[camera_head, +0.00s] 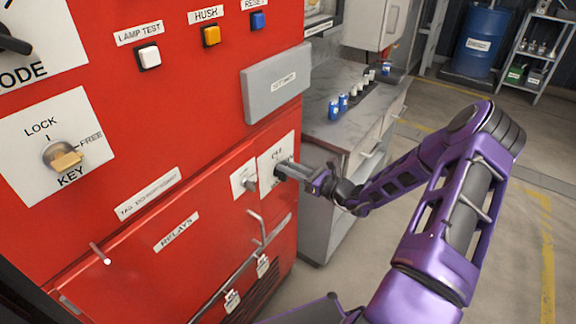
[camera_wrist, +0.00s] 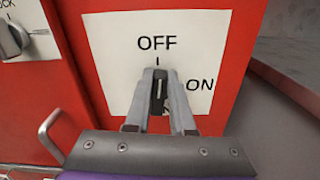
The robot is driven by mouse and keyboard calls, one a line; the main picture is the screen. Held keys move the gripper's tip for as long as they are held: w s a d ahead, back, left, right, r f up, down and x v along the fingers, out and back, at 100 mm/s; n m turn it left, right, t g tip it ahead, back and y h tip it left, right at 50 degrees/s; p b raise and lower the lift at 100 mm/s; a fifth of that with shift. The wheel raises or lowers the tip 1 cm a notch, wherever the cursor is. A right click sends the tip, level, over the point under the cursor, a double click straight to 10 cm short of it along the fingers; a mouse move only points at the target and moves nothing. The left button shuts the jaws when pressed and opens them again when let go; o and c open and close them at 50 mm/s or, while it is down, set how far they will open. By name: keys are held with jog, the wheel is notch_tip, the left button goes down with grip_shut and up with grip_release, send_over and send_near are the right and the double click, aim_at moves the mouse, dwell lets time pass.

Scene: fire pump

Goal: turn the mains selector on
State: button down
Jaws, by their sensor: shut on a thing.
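The mains selector's white plate (camera_head: 285,150) is on the right part of the red panel. In the wrist view the plate (camera_wrist: 112,50) reads OFF at the top and ON to the right. My gripper (camera_head: 285,172) is at this plate, with the purple arm reaching in from the right. In the wrist view my gripper (camera_wrist: 158,92) is shut on the selector knob (camera_wrist: 157,95), a thin upright piece between the fingertips. The knob looks in line with the OFF mark. The fingers hide most of it.
Left of the plate is a smaller knob on a white plate (camera_head: 243,180). A bent handle (camera_head: 258,228) sticks out below. A grey box (camera_head: 275,82) is above. A counter (camera_head: 335,110) with blue cans stands right of the panel. Open floor lies beyond my arm.

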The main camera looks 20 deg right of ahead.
jog(key=shift+w+d+f+m+p, duration=0.3)
jog(key=shift+m+p, duration=0.75)
jog(key=shift+m, duration=1.7)
jog(key=shift+w+d+f+m+p, duration=0.1)
jog(key=shift+d+f+m+p, duration=0.6)
jog(key=shift+m, duration=2)
jog(key=shift+w+a+f+m+p, duration=0.15)
jog(key=shift+m+p, duration=1.2)
jog(key=shift+m, duration=1.4)
jog(key=c, duration=0.8)
grip_release()
jog(key=shift+o, duration=0.2)
jog(key=shift+d, duration=0.1)
